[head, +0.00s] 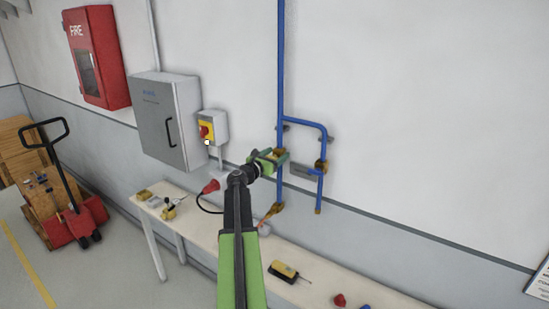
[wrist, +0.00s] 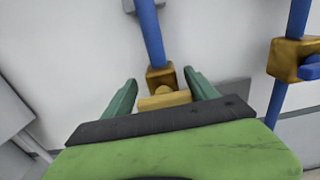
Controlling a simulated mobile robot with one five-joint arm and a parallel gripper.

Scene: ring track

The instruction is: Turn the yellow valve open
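The yellow valve handle (wrist: 165,99) sits on a brass valve body (wrist: 159,76) on a vertical blue pipe (wrist: 150,35). My gripper (wrist: 161,92) is open, with one green finger on each side of the yellow handle. The handle nearly fills the space between the fingers; I cannot tell if either touches it. The handle's lower part is hidden behind my gripper's dark bar. In the head view my gripper (head: 267,161) is at the blue pipe, and the brass valve (head: 281,153) shows partly behind it.
A second brass valve (wrist: 290,58) with a blue handle (wrist: 311,68) stands close on the right. Below is a narrow bench (head: 205,222) with a yellow device (head: 284,270) and small items. A red-yellow switch box (head: 213,128) and grey cabinet (head: 168,120) are left.

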